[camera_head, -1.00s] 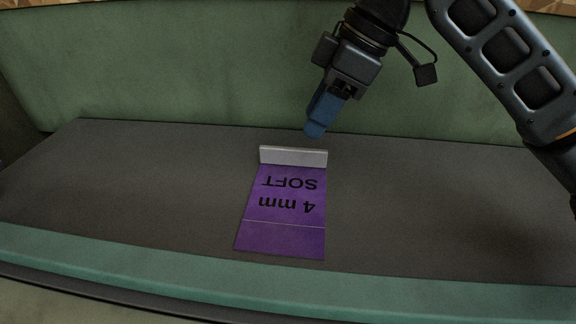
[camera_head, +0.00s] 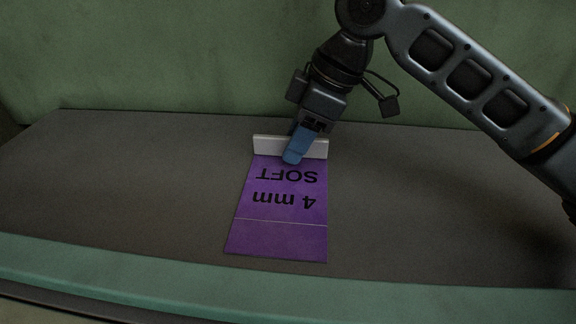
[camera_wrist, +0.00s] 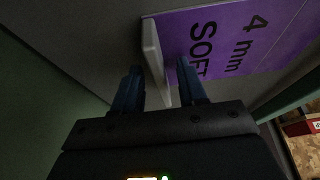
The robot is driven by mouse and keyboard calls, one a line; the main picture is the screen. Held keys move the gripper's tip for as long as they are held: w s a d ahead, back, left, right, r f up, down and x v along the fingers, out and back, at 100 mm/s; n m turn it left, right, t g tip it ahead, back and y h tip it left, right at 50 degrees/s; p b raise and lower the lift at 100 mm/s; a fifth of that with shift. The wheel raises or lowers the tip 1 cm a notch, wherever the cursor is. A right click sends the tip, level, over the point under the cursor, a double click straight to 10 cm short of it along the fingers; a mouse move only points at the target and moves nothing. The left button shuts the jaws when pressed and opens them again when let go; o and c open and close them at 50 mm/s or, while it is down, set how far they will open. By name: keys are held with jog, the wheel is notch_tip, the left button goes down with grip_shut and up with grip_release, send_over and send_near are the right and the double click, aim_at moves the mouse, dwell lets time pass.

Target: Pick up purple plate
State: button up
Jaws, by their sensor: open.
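The purple plate (camera_head: 277,215) lies flat on the dark grey surface, marked "4 mm SOFT", which reads upside down in the head view. A pale upright strip (camera_head: 265,145) stands along its far edge. My gripper (camera_head: 296,150), with blue fingers, is over that strip from above. In the wrist view the purple plate (camera_wrist: 235,40) is at the upper right, and my open gripper (camera_wrist: 160,85) has one finger on each side of the strip (camera_wrist: 153,55). I cannot tell whether either finger touches it. The gripper hides part of the strip in the head view.
The dark grey surface (camera_head: 120,180) is clear to the left and right of the plate. A green wall (camera_head: 160,55) rises behind it. A teal edge (camera_head: 130,275) runs along the front. The wrist view shows brown and red items (camera_wrist: 305,130) at the lower right.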

grip_shut()
dwell(0.4)
